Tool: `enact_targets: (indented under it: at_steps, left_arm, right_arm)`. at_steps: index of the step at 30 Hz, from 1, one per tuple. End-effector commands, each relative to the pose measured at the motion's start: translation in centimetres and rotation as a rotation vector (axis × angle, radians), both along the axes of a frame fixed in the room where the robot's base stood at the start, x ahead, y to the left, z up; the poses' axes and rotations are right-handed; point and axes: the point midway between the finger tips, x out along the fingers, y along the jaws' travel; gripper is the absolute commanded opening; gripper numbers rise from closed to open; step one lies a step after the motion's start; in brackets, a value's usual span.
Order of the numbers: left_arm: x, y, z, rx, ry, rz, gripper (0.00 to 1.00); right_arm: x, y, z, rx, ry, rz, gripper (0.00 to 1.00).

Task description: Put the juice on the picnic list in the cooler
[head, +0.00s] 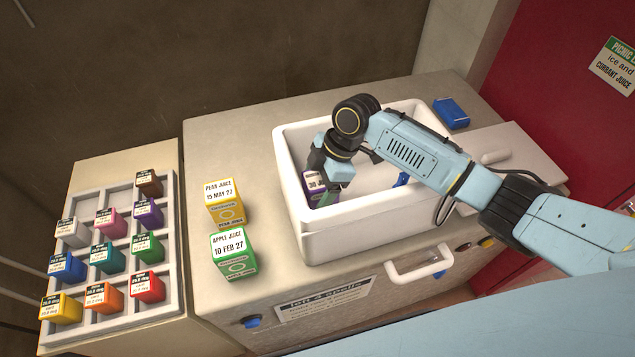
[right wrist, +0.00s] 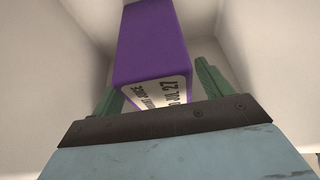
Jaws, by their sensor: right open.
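The picnic list (head: 613,66) on the red surface at the right reads "ice and currant juice". A purple juice carton (head: 313,182) is inside the white cooler (head: 345,240), near its left wall. In the right wrist view the purple carton (right wrist: 152,45) stands between the green fingers of my right gripper (right wrist: 160,85). The fingers are apart, with gaps beside the carton. In the head view my right gripper (head: 322,192) reaches down into the cooler, and the arm hides part of its inside. My left gripper is not in view.
A yellow pear juice carton (head: 226,204) and a green apple juice carton (head: 233,254) stand left of the cooler. A white rack (head: 127,322) holds several coloured blocks.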

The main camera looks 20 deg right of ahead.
Motion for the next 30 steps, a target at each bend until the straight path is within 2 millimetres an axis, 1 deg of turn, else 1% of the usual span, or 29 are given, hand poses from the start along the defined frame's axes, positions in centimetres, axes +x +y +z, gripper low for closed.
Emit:
enact_targets:
  at_steps: [4,8,15,18,21,25,30]
  left_arm:
    - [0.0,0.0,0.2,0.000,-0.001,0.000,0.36]
    - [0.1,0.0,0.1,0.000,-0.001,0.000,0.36]
    - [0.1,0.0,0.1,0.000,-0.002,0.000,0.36]
    - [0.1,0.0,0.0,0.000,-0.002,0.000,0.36]
    - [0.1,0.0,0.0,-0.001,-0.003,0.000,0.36]
    - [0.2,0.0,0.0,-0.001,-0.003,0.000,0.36]
    - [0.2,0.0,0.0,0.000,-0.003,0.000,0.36]
  right_arm:
    - [0.0,0.0,0.4,0.000,0.000,0.000,0.78]
    - [0.1,-0.6,1.7,0.001,-0.003,0.000,0.78]
    - [0.2,-2.6,6.5,0.000,-0.006,0.001,0.78]
    - [0.2,-3.3,8.4,0.000,-0.004,-0.001,0.78]
    - [0.2,-3.9,9.8,0.001,-0.002,0.000,0.78]
    - [0.2,-4.4,11.0,0.000,-0.001,0.000,0.78]
    - [0.1,-4.6,11.5,0.001,0.001,0.000,0.78]
